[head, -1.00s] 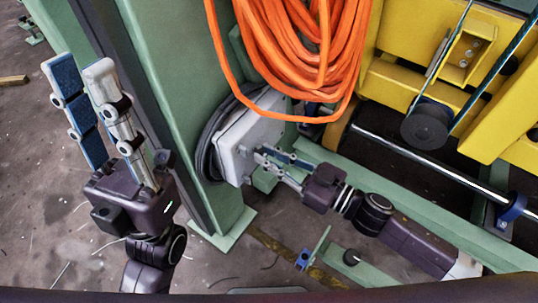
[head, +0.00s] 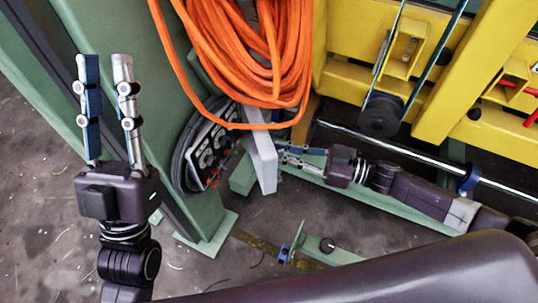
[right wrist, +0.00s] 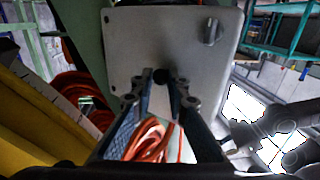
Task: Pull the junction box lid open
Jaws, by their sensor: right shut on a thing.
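The junction box (head: 207,152) is mounted on the green post, its inside with several dark and grey parts showing. Its light grey lid (head: 262,160) stands swung out to the right, seen nearly edge-on. The lid's face (right wrist: 185,45) fills the upper middle of the right wrist view, with a grey turn latch (right wrist: 211,32). My right gripper (head: 279,153) is at the lid's outer face, shut on a small dark knob (right wrist: 162,75). My left gripper (head: 105,65) is raised at the left, fingers apart and empty, away from the box.
A thick orange cable coil (head: 255,55) hangs just above the box and covers the lid's top. The green post (head: 140,110) stands left of the box. Yellow machinery (head: 455,70) and a steel rod (head: 400,152) lie to the right.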

